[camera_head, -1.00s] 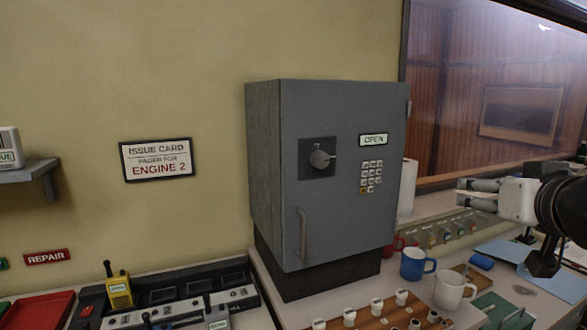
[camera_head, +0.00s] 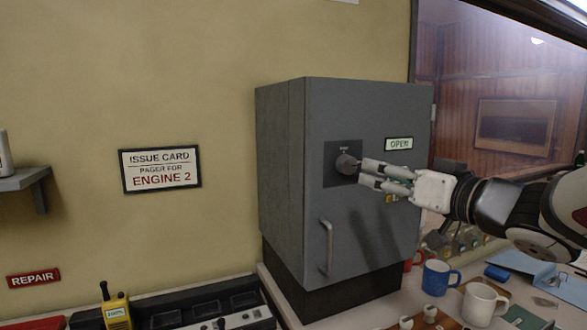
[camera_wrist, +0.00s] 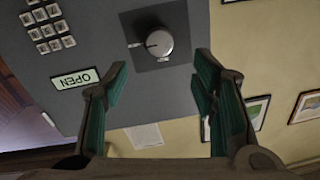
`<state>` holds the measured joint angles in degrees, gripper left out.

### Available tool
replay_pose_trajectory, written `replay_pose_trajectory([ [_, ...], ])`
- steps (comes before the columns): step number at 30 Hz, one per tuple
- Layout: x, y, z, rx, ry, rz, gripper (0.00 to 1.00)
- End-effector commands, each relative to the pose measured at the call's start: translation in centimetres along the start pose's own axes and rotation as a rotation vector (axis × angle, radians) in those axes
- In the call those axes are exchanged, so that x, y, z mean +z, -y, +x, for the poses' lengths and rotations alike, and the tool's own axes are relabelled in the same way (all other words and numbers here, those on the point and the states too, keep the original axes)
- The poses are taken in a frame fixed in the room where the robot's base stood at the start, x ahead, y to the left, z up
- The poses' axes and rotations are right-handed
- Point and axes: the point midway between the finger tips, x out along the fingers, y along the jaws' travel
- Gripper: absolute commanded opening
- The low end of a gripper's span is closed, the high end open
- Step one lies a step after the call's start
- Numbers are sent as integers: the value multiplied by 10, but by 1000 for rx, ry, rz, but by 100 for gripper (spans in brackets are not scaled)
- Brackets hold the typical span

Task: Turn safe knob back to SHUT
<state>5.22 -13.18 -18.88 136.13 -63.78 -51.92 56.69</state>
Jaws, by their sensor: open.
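The grey safe (camera_head: 350,240) stands on the counter with its door closed flat against the body. Its round knob (camera_head: 346,164) sits on a dark square plate at the upper left of the door. The display (camera_head: 399,143) right of it reads OPEN. My gripper (camera_head: 364,174) is open, its fingers pointing left at the knob from the right. In the wrist view the knob (camera_wrist: 158,42) lies ahead, between and beyond the two fingertips (camera_wrist: 160,75), with its small pointer toward the left of that picture. The fingers appear apart from the knob. My gripper covers most of the keypad.
A door handle (camera_head: 327,248) sticks out below the knob. A blue mug (camera_head: 437,278) and a white mug (camera_head: 482,304) stand on the counter at the lower right. A yellow radio (camera_head: 117,312) stands at the lower left.

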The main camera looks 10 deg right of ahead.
Motion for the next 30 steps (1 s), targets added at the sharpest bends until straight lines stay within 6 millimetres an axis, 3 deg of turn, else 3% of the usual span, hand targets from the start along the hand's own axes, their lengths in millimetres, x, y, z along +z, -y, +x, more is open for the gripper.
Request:
replay_pose_trajectory([
  [6, 2, 0, 44, -1, 3, -1, 53],
  [12, 1, 0, 71, 0, 2, 0, 53],
  [26, 0, 0, 83, 1, 0, -1, 53],
  [30, 0, 0, 83, 1, 0, -1, 23],
])
